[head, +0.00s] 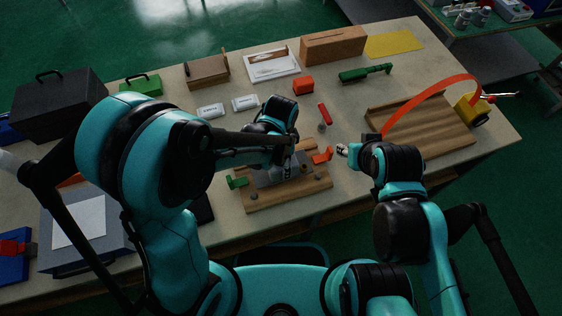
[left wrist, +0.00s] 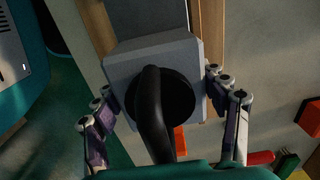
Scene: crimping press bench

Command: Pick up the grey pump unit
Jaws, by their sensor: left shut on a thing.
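The grey pump unit (left wrist: 122,67) fills the middle of the left wrist view, a square grey block with a round black top and a curved black handle or hose. In the head view its grey body (head: 268,177) is partly hidden by my left arm, above the wooden board (head: 290,197). My left gripper (left wrist: 165,98) has its fingers on both sides of the block and is shut on it. Whether the block touches the board is unclear. My right gripper (head: 343,150) is right of the board, apart from the unit; its fingers are too small to read.
Green (head: 237,182) and orange (head: 322,156) clamps sit on the board's sides. A red-handled tool (head: 324,114) lies behind it. A wooden tray (head: 425,134) with an orange strap is right. Two white boxes, a white tray (head: 272,65) and a red block (head: 303,85) stand farther back.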

